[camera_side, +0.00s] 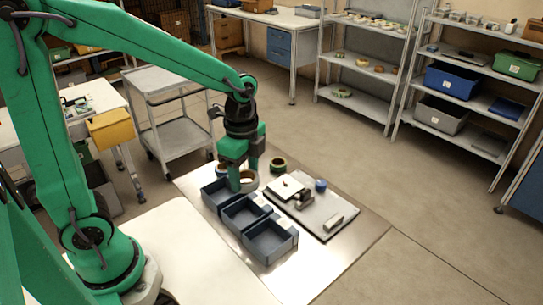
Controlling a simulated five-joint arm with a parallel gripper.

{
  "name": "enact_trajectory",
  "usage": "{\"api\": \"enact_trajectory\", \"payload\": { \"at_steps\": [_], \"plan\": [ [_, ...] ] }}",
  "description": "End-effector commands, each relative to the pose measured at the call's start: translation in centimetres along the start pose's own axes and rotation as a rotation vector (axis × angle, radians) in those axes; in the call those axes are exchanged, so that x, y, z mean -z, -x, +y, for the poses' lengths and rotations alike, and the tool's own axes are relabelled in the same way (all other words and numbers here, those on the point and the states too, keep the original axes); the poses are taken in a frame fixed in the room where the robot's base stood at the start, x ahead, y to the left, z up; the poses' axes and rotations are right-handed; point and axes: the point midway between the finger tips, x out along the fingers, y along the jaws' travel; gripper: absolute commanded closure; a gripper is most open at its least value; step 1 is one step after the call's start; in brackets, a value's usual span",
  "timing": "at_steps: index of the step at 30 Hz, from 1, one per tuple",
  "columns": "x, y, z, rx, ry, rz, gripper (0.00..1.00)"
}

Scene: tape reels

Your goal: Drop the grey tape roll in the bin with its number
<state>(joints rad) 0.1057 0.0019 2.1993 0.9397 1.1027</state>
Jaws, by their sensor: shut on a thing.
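My green gripper (240,185) points down and is shut on a grey tape roll (250,183). The roll hangs above the row of bins, over or near the back edge of the middle bin; its exact height is hard to tell. Three open dark blue bins stand in a row: a far bin (208,197), a middle bin (230,216) and a near bin (258,250). The near bin looks empty. My gripper and the roll hide part of the far bin. Small pale labels show by the bins, but their numbers are too small to read.
A dark tape roll (278,165) lies on the table behind the bins. Another roll (221,168) is partly hidden behind my gripper. A grey board (318,222) right of the bins carries a white block, small parts and a blue item (321,185).

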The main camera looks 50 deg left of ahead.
Motion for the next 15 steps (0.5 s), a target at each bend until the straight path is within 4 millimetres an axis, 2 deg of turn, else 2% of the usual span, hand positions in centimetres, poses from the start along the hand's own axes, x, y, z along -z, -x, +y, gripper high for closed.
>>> {"api": "enact_trajectory", "payload": {
  "at_steps": [15],
  "plan": [
    [0.0, -4.2, 0.1, -0.003, 0.0, -0.001, 0.71]
  ]
}}
